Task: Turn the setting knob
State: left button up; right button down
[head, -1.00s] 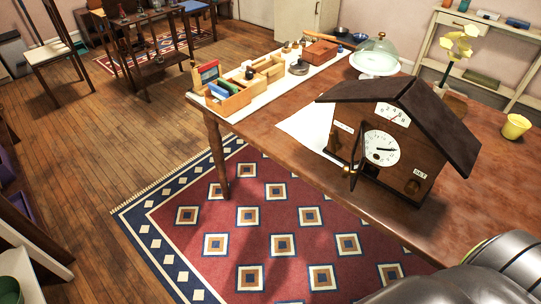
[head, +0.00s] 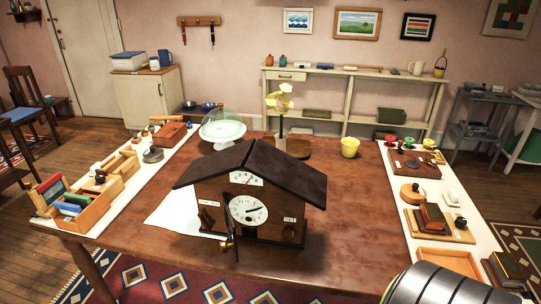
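A dark wooden house-shaped clock (head: 262,232) with a pitched roof stands upright on the brown table. Its front has a white dial (head: 248,210) with black hands and a smaller scale (head: 246,180) above it. A small round brownish knob (head: 289,233) sits at the lower right of the front, under a white label that seems to read SET (head: 289,219). Another label (head: 208,203) is at the left of the dial. A thin dark piece (head: 229,231), perhaps an open dial door seen edge-on, sticks out from the lower front. Neither gripper is in view.
A white paper (head: 177,212) lies left of the clock. A yellow cup (head: 350,147), a flower vase (head: 280,122) and a glass-domed stand (head: 223,130) stand behind it. Boxes and small items line both table ends. Part of my arm shows at lower right.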

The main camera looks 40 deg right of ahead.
aim_at(289, 235)
jog(key=z, duration=0.8)
